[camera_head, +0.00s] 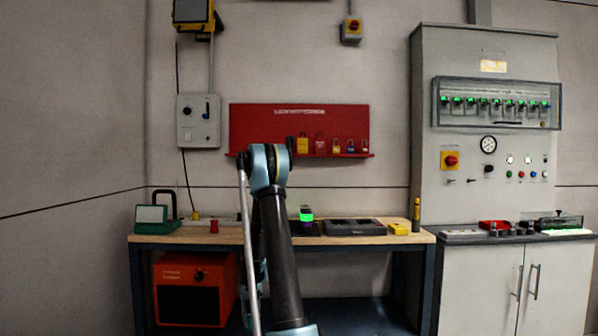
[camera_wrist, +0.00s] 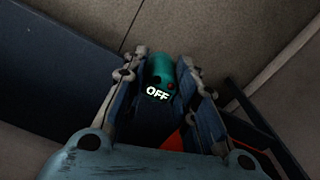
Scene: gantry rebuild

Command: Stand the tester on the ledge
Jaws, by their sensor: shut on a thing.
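My gripper (camera_wrist: 160,105) is seen only in the wrist view; my arm hides it in the head view. It is shut on a rounded teal thing (camera_wrist: 161,72) with white OFF lettering and a small red dot. This may be the tester, but only its end shows between the fingers. A slim yellow upright thing (camera_head: 416,212) stands at the right end of the bench. I cannot tell for certain which surface is the ledge; a narrow red shelf (camera_head: 345,156) runs along the bottom of the red wall board, with several padlocks above it.
The wooden bench (camera_head: 160,239) holds a green-and-white device (camera_head: 156,220), a dark tray (camera_head: 352,227) and a green-lit item (camera_head: 306,214). An orange box (camera_head: 195,275) sits under it. A grey control cabinet (camera_head: 430,130) with a cluttered counter stands at the right.

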